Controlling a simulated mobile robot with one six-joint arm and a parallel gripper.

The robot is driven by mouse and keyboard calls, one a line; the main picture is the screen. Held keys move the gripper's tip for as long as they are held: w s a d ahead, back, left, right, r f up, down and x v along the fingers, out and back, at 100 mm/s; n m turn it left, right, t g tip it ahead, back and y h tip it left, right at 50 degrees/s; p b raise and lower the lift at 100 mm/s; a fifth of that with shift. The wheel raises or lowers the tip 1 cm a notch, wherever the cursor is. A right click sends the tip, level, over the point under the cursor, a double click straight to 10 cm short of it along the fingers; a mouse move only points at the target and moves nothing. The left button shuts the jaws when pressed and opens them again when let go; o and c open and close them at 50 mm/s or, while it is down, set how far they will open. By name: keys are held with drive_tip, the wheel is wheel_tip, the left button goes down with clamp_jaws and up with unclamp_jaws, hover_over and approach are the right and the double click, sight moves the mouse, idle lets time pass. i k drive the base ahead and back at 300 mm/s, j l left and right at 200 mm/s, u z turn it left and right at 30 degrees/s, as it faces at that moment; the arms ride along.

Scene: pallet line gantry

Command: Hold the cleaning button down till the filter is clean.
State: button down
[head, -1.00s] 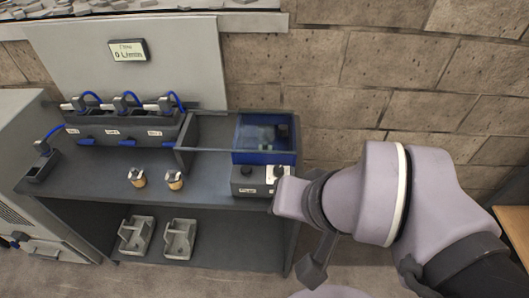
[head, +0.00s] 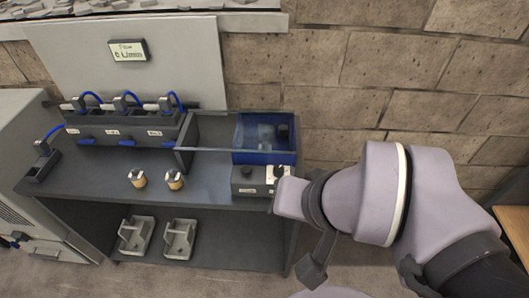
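A blue tank (head: 264,157) with a clear upper part stands at the right end of the bench. A pale, blurry shape (head: 266,133) shows inside it; I cannot tell how clean it is. A grey control box (head: 247,188) sits in front of the tank, with a dark round knob or button (head: 246,171) on its left and a light plate on its right. My gripper (head: 279,173) is at the box's right end, over the light plate, and seems to touch it. My own wrist hides part of this end, so finger opening and button contact are unclear.
A grey bench (head: 210,185) carries two small metal-and-tan parts (head: 174,181) and a rack (head: 125,130) with blue hoses. A small display (head: 128,50) hangs on the panel behind. Two grey holders (head: 179,240) stand on the lower shelf. A stone wall is behind.

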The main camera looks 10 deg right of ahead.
sight(246, 170)
drive_tip(key=i+j, duration=0.1)
drive_tip(key=j, duration=0.3)
drive_tip(key=i+j, duration=0.15)
drive_tip(key=j, duration=0.25)
drive_tip(key=i+j, duration=0.1)
drive_tip(key=j, duration=0.3)
drive_tip(key=i+j, duration=0.15)
drive_tip(key=j, duration=0.25)
